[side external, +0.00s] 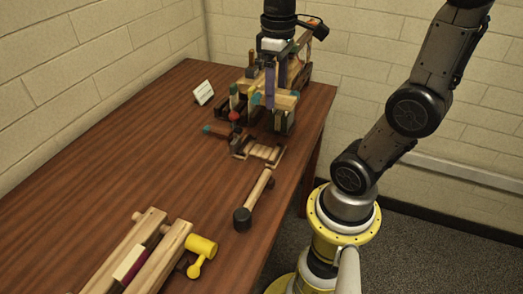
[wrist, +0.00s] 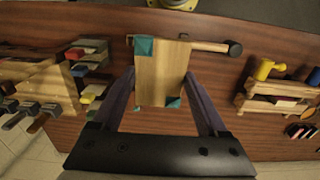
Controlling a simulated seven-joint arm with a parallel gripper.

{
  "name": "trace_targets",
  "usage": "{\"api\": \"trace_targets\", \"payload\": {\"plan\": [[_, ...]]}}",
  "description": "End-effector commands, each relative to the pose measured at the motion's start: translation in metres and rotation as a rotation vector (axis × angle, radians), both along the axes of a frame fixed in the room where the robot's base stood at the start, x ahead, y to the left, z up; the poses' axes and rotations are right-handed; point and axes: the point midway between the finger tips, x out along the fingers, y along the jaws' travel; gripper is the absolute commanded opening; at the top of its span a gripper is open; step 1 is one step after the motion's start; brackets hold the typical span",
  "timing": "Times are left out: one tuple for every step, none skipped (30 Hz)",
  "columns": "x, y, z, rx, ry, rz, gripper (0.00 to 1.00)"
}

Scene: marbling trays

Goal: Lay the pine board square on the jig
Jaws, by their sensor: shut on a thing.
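The pine board (wrist: 160,75) is pale wood with teal corners. My gripper (wrist: 161,88) is shut on it, with a purple finger at each side edge. In the side external view my gripper (side external: 275,88) points down, and the board (side external: 284,98) appears held above the table. What looks like the jig, a low wooden frame with slats (side external: 258,150), lies on the table nearer the camera. In the wrist view the board hides most of what is beneath it, so I cannot tell how square it is to the jig.
A black-headed mallet (side external: 242,217) lies near the jig. A wooden rack of tools (wrist: 45,88) stands at left in the wrist view. A wooden stand (side external: 140,250) and yellow mallet (side external: 201,248) are at the front. A white card (side external: 203,93) stands behind. The table's left side is clear.

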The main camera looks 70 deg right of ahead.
Motion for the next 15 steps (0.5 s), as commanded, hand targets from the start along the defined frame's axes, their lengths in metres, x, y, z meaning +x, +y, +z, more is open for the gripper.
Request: {"api": "trace_targets", "payload": {"plan": [[-0.018,0.003,-0.003,-0.001,-0.003,-0.004,0.21],[-0.027,0.005,-0.005,-0.001,-0.002,-0.004,0.21],[-0.037,0.007,-0.008,-0.001,-0.002,-0.003,0.21],[-0.044,0.009,-0.011,-0.001,-0.002,-0.003,0.21],[-0.051,0.010,-0.013,-0.001,-0.001,-0.003,0.21],[-0.059,0.012,-0.015,-0.001,-0.002,-0.003,0.21],[-0.065,0.014,-0.018,0.000,-0.001,-0.002,0.21],[-0.070,0.015,-0.020,-0.001,-0.001,-0.002,0.21],[-0.076,0.017,-0.023,-0.001,-0.002,-0.002,0.21],[-0.078,0.018,-0.028,0.001,0.003,-0.001,0.21],[-0.077,0.018,-0.035,0.003,0.007,0.000,0.21],[-0.077,0.018,-0.042,0.003,0.007,0.000,0.21],[-0.077,0.017,-0.047,0.003,0.006,0.000,0.21],[-0.077,0.017,-0.051,0.002,0.005,0.000,0.21],[-0.076,0.017,-0.058,0.003,0.007,0.000,0.21]]}}
